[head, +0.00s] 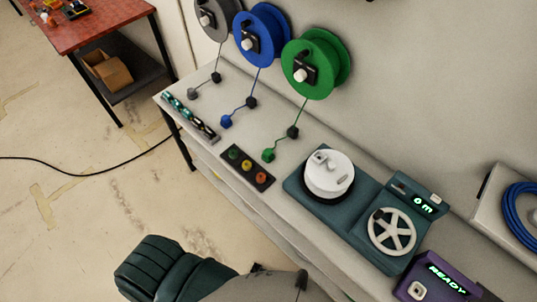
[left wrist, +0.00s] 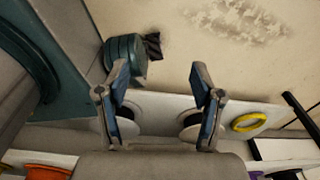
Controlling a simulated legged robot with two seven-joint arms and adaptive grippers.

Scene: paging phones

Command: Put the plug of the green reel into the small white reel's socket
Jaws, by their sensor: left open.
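The green reel (head: 312,64) is mounted at the back of the bench. Its green cord runs down through a black block (head: 292,132) to a green plug (head: 268,155) lying on the bench top. The small white reel (head: 328,178) sits upright on a teal machine, with a small raised fitting (head: 321,157) on top; I cannot tell whether this is the socket. My left gripper (left wrist: 159,72) is open and empty in the left wrist view, pointing towards the floor, with no plug between its fingers. It does not show in the head view. My right gripper is in neither view.
Grey (head: 217,17) and blue (head: 262,35) reels hang beside the green one, with grey (head: 193,93) and blue (head: 226,121) plugs below. A button panel (head: 248,167) lies in front. The handwheel (head: 391,231) and purple READY box (head: 447,280) stand right.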

